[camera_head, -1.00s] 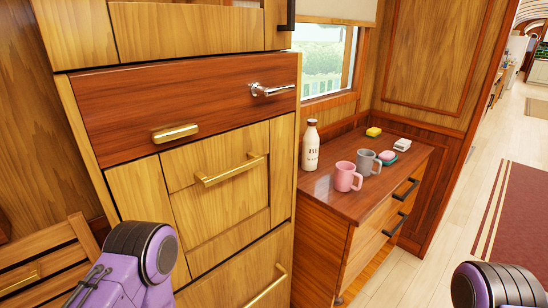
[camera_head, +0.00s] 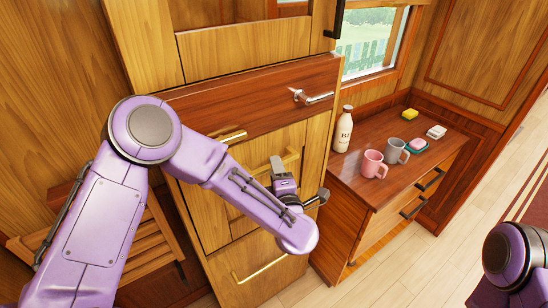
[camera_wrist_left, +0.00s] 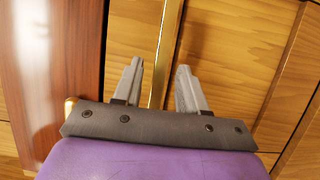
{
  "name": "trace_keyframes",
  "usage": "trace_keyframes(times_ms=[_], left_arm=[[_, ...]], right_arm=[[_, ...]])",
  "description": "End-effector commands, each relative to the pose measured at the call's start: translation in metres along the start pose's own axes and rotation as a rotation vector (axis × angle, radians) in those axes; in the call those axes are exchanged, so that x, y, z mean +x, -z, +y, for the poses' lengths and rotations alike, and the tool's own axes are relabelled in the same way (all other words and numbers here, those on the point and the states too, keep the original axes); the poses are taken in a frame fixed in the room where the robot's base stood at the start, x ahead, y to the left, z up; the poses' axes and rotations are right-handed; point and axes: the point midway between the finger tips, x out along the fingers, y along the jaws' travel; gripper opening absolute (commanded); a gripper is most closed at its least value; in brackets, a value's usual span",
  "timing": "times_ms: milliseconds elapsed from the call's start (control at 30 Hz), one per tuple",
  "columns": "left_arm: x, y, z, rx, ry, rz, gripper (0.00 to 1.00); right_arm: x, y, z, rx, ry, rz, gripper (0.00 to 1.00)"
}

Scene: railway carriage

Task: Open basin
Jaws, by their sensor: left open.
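The cabinet front has a light wood fold panel, likely the basin (camera_head: 237,190), with a horizontal brass bar handle (camera_head: 292,156). The panel is closed and flush with the cabinet. My left gripper (camera_head: 278,164) is in front of this handle and partly hides it. In the left wrist view, the two grey fingers of the left gripper (camera_wrist_left: 158,88) are apart, with the brass handle (camera_wrist_left: 168,40) showing between them. I cannot tell whether they touch it. My right gripper is not in view; only part of my right arm shows.
A dark red-brown panel (camera_head: 245,102) above carries a chrome tap (camera_head: 312,97) and a small brass handle (camera_head: 230,136). The low counter (camera_head: 365,200) on the right holds a bottle (camera_head: 343,130), pink mug (camera_head: 372,165), grey mug (camera_head: 397,151) and soap dish (camera_head: 415,146). The floor right is clear.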

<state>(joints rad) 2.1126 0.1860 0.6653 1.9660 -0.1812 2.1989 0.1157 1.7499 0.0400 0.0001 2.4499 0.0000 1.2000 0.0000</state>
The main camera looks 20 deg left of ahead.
Motion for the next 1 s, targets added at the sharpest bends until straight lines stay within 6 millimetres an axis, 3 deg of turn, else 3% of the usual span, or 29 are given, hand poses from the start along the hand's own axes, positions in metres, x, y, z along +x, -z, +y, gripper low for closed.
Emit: trace_keyframes(times_ms=[200, 467, 600, 1000], left_arm=[[0.025, 0.0, 0.001, 0.001, 0.001, 0.0, 0.41], [0.027, 0.0, -0.001, 0.001, 0.0, -0.001, 0.41], [0.027, 0.0, -0.001, 0.002, 0.0, -0.001, 0.0], [0.031, 0.002, -0.009, 0.015, -0.024, 0.015, 0.0]], right_arm=[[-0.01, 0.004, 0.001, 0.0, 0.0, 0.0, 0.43], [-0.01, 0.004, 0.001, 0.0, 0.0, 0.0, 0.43], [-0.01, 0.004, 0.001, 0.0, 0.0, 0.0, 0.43], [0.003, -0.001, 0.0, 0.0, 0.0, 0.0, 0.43]])
